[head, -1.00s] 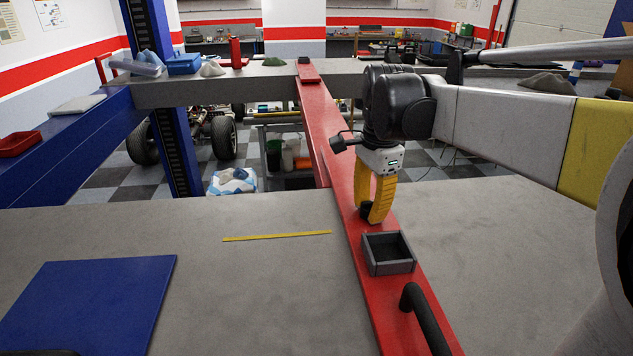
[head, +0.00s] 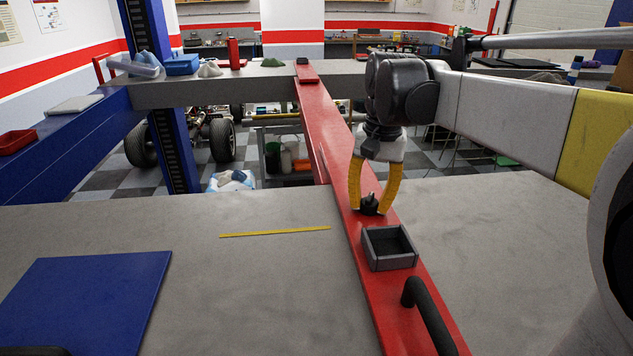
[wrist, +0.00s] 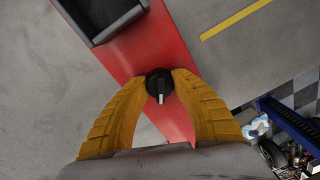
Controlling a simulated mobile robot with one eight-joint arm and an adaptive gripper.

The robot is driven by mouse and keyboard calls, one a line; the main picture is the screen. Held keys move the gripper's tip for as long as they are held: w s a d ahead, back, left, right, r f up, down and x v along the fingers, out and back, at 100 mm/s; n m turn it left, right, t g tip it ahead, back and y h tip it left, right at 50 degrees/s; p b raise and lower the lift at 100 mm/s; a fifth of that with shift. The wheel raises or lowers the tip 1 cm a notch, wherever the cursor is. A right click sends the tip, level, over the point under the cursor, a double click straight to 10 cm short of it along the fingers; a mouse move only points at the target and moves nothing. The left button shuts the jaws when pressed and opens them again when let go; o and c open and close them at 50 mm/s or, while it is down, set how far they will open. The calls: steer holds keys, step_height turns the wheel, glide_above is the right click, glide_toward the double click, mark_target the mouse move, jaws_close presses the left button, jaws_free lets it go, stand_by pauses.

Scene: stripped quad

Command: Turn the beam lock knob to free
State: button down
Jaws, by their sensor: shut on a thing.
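The black beam lock knob (head: 370,204) stands on the red beam (head: 330,135), just behind the open grey box. My gripper (head: 371,203) points down with its yellow fingers on either side of the knob, shut on it. The wrist view shows the round knob (wrist: 159,84) between the two fingertips (wrist: 160,83). A pale pointer bar on the knob points toward the bottom of that picture. No lock or free marking is legible.
The open grey box (head: 389,248) sits on the beam in front of the knob, with a black handle (head: 427,312) nearer. A blue plate (head: 85,300) and a yellow strip (head: 275,232) lie on the grey surface to the left. The surface right of the beam is clear.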

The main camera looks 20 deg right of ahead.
mark_target(373, 201)
steer(key=n, duration=0.6)
steer(key=shift+b, duration=0.4)
steer(key=shift+n, duration=0.3)
steer(key=c, duration=1)
jaws_free()
step_height(373, 201, up, 12)
steer(key=shift+d, duration=0.35)
